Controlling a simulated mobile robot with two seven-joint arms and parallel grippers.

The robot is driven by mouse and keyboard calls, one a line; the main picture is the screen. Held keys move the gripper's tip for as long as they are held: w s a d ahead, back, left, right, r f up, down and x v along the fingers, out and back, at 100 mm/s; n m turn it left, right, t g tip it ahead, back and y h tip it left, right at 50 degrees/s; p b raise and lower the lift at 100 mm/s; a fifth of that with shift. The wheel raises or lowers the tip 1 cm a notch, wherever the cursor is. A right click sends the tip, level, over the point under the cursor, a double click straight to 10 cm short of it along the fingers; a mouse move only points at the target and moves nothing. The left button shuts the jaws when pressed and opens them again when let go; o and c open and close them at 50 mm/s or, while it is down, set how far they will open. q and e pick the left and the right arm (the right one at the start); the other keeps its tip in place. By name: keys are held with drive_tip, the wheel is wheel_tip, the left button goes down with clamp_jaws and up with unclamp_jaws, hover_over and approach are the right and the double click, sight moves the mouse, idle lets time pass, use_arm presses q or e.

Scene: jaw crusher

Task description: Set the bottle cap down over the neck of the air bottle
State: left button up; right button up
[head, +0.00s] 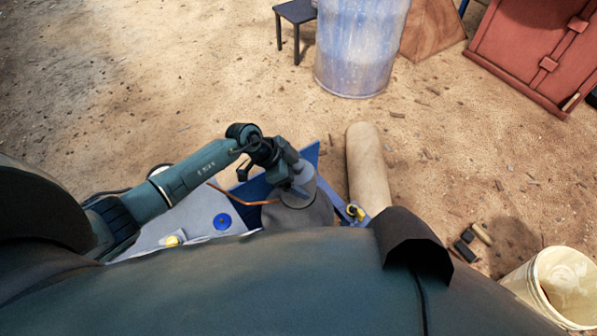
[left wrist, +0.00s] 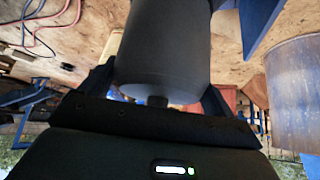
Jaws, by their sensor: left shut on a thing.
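My left gripper (head: 290,172) reaches in from the left and is shut on the bottle cap (head: 305,178), a light grey cylinder. In the left wrist view a large grey cylinder (left wrist: 163,50), which I take to be the cap, fills the space between the fingers (left wrist: 158,92). A short narrow stub shows at its lower end there. A darker grey rounded body (head: 298,216), apparently the air bottle, lies just below the cap in the head view. Its neck is hidden, and I cannot tell whether the cap touches it. My right gripper is not in view.
A blue panel (head: 262,187) stands behind the cap, with an orange hose (head: 240,200) beside it. A tan roll (head: 367,165) lies close on the right. A blue barrel (head: 360,45) and black stool (head: 294,14) stand farther back. A bucket (head: 553,287) is at the lower right.

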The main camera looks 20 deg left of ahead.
use_arm(q)
drive_tip(key=o, duration=1)
drive_tip(key=shift+c, duration=0.2)
drive_tip(key=v, duration=1.3)
drive_tip(key=shift+p, duration=0.45)
drive_tip(key=shift+r, duration=0.1)
